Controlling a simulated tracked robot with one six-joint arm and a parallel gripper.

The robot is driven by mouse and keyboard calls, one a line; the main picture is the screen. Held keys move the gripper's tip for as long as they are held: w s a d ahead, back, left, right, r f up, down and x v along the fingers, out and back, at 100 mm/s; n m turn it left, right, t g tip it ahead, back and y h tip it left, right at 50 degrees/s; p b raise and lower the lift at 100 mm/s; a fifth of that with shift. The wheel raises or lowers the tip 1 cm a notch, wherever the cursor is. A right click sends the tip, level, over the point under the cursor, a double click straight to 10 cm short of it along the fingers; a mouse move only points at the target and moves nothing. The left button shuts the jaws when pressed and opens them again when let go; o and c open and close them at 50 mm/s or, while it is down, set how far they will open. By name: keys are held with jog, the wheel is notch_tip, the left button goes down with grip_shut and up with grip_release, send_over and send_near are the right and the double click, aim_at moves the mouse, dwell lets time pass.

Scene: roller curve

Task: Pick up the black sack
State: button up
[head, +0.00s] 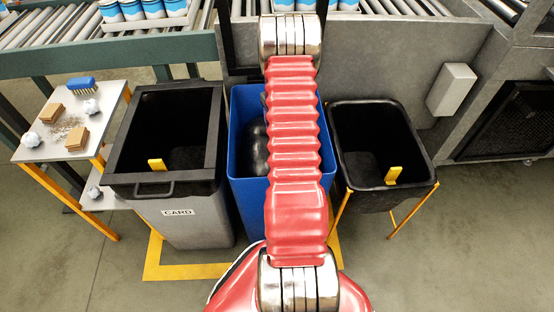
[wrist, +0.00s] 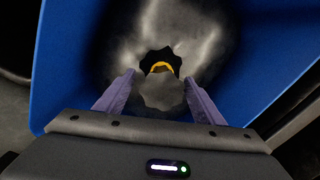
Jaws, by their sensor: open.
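The black sack (head: 256,150) sits inside the blue bin (head: 244,98), mostly hidden behind my red arm in the head view. In the wrist view the shiny sack (wrist: 195,35) has a gathered neck with a yellow tie (wrist: 161,67) and a ragged tuft above it. My gripper (wrist: 160,77) is open, with its two purple fingers on either side of the tuft and tie. I cannot tell whether they touch the sack. My gripper is hidden in the head view.
A grey bin marked CARD (head: 176,213) stands left of the blue bin. A black bin (head: 383,145) stands to its right. A small table (head: 35,152) with a blue brush and blocks is at far left. A roller conveyor (head: 120,48) runs behind.

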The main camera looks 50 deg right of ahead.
jog(key=shift+f, duration=0.1)
jog(key=shift+w+a+f, duration=0.1)
jog(key=shift+f, duration=1.2)
jog(key=shift+w+f, duration=0.1)
jog(key=shift+f, duration=1.15)
grip_shut()
jog(key=shift+r, duration=0.1)
